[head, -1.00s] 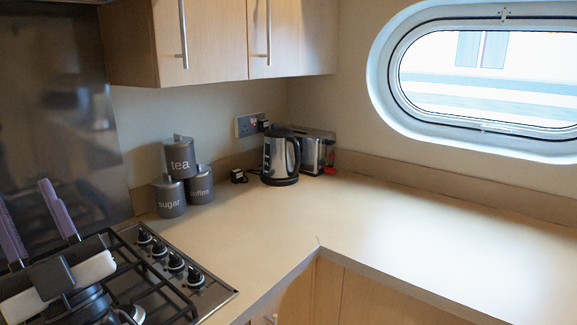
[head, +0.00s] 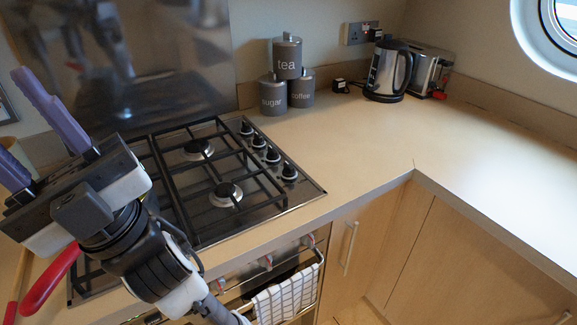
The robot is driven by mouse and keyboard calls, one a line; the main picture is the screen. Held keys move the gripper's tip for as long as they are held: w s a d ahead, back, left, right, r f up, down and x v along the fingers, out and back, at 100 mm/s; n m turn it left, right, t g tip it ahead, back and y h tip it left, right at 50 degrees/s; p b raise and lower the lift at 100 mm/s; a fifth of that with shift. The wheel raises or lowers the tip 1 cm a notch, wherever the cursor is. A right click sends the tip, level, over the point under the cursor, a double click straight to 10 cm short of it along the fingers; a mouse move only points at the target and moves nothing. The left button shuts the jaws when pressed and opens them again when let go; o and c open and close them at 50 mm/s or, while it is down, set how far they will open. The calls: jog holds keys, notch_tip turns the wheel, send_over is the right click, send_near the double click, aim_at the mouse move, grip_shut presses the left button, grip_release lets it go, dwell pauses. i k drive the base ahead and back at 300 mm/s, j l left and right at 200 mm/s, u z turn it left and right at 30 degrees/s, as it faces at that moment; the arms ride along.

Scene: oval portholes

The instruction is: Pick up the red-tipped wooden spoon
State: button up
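I cannot make out a red-tipped wooden spoon for certain in the head view. My gripper (head: 14,118) is at the left, over the left part of the hob, with its two purple fingers pointing up and left. The fingers are apart and nothing shows between them. A red curved piece (head: 50,282) shows at the lower left below my gripper, and I cannot tell what it belongs to. A small red item (head: 439,95) lies by the toaster, too small to identify.
The gas hob (head: 225,185) has black grates. Tea, sugar and coffee canisters (head: 287,58) stand behind it. A kettle (head: 388,72) and toaster (head: 428,70) stand in the back corner. The right worktop (head: 500,150) is clear. A checked towel (head: 287,298) hangs below the hob.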

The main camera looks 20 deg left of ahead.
aim_at(9, 319)
jog(key=u, duration=2.05)
